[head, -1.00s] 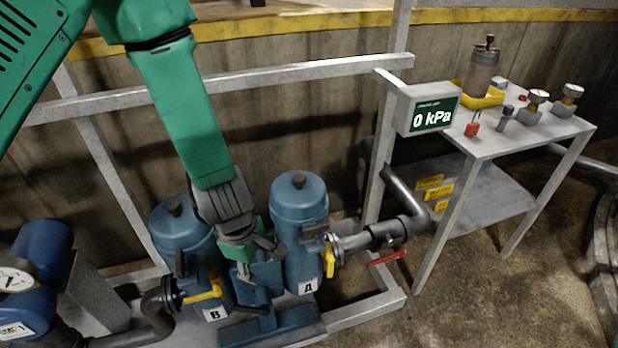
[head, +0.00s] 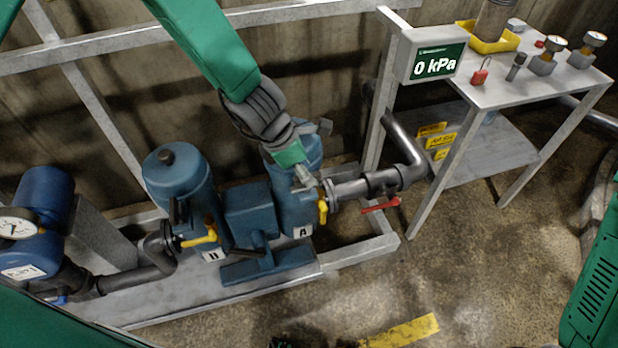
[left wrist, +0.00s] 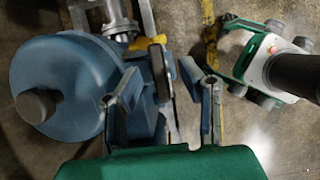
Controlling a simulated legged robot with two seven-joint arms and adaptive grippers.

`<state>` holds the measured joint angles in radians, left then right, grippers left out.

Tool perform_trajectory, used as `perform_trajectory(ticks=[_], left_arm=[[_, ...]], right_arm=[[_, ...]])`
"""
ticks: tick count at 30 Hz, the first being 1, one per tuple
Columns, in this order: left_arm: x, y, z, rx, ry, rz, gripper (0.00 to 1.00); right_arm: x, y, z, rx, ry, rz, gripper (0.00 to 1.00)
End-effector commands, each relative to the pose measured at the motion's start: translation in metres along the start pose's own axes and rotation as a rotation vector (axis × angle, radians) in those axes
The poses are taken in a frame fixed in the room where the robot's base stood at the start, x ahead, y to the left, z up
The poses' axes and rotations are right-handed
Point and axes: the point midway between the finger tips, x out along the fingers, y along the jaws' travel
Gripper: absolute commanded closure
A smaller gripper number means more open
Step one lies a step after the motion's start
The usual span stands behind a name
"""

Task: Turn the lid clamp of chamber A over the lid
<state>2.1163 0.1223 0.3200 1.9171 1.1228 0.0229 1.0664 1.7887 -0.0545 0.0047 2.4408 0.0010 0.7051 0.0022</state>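Chamber A (head: 296,212) is the right blue vessel, marked A, partly hidden by my left gripper (head: 310,157). Its blue lid (left wrist: 60,85) with a dark knob fills the left of the left wrist view. The lid clamp (left wrist: 160,70) seems to be the dark upright bar beside the lid, seen nearly end-on. My left gripper is open; its two fingers (left wrist: 168,98) stand apart in the left wrist view, with the bar in line with the gap. I cannot tell whether they touch it. My right gripper is not clearly in view.
Chamber B (head: 178,185) stands to the left. A yellow handle (head: 323,211) and a pipe with a red lever (head: 381,205) are at chamber A's right. A grey frame rail (head: 330,12) runs behind. The gauge display (head: 434,66) reads 0 kPa. Floor in front is mostly free.

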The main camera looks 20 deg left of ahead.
Motion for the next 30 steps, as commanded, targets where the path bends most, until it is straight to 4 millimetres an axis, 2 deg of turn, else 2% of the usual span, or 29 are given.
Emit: perform_trajectory(ticks=[1, 6, 16, 17, 19, 20, 30], left_arm=[[0.008, 0.001, -0.002, -0.002, -0.001, -0.002, 0.66], [0.022, 0.002, -0.003, -0.002, -0.002, -0.002, 0.66], [0.024, 0.002, -0.002, -0.001, -0.002, 0.000, 0.66], [0.024, 0.002, -0.002, 0.000, -0.001, 0.000, 0.73], [0.025, 0.001, -0.001, 0.000, -0.001, 0.000, 0.98], [0.025, 0.001, -0.001, 0.000, 0.000, 0.001, 1.00], [0.024, 0.003, 0.002, 0.017, -0.006, -0.007, 1.00]], right_arm=[[0.002, 0.000, 0.000, 0.000, 0.000, 0.000, 0.60], [0.004, 0.000, 0.000, 0.000, 0.001, 0.000, 0.60], [0.004, 0.000, 0.000, 0.000, 0.001, 0.000, 0.60], [0.004, 0.000, 0.000, 0.000, 0.001, 0.000, 0.60], [0.004, 0.000, 0.000, 0.000, 0.001, 0.000, 0.60], [0.004, 0.000, 0.000, 0.000, 0.001, 0.000, 0.60], [-0.001, 0.000, 0.000, 0.000, 0.001, 0.000, 0.60]])
